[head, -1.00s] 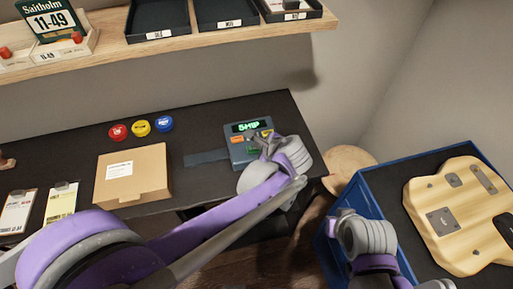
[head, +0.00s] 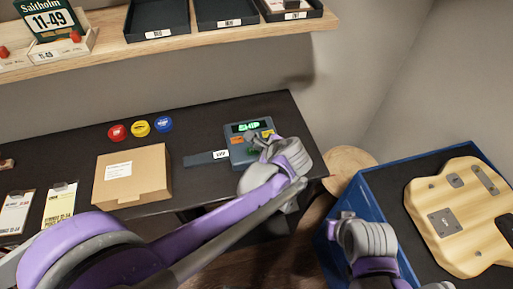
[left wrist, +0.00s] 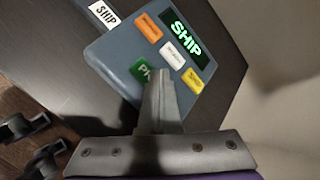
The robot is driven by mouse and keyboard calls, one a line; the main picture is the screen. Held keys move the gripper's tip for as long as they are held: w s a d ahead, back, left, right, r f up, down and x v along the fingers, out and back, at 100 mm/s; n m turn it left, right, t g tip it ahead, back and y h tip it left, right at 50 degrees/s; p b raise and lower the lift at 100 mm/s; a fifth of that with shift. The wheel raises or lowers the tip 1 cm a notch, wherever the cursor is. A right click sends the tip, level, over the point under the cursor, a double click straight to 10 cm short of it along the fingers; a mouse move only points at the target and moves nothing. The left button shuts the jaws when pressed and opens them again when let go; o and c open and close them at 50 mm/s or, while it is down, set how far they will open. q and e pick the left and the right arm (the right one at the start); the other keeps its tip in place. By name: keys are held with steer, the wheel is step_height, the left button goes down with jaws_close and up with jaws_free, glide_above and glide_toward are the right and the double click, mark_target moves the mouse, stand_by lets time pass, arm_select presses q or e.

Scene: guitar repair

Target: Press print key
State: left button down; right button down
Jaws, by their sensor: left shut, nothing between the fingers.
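The label printer (head: 247,131) is a blue-grey box near the right end of the dark bench, its green display reading "SHIP". In the left wrist view the printer (left wrist: 118,48) shows orange (left wrist: 148,27), white (left wrist: 172,54) and yellow (left wrist: 193,81) keys and a green key (left wrist: 143,71) with letters starting "P". My left gripper (left wrist: 163,75) is shut, its fingertips over the right edge of the green key and hiding part of it; I cannot tell if they touch it. In the head view the left gripper (head: 262,143) is over the printer.
A cardboard box (head: 132,177) stands on the bench, with red (head: 117,132), yellow (head: 140,128) and blue (head: 164,124) round tins behind it. The blue cart (head: 362,190) at right holds a wooden guitar body (head: 462,212). A shelf with trays runs above.

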steer(key=shift+r, duration=0.1)
arm_select(q)
steer(key=shift+r+p, duration=0.45)
steer(key=shift+r, duration=0.4)
arm_select(e)
steer(key=shift+w+r, duration=0.25)
steer(key=shift+r, duration=0.3)
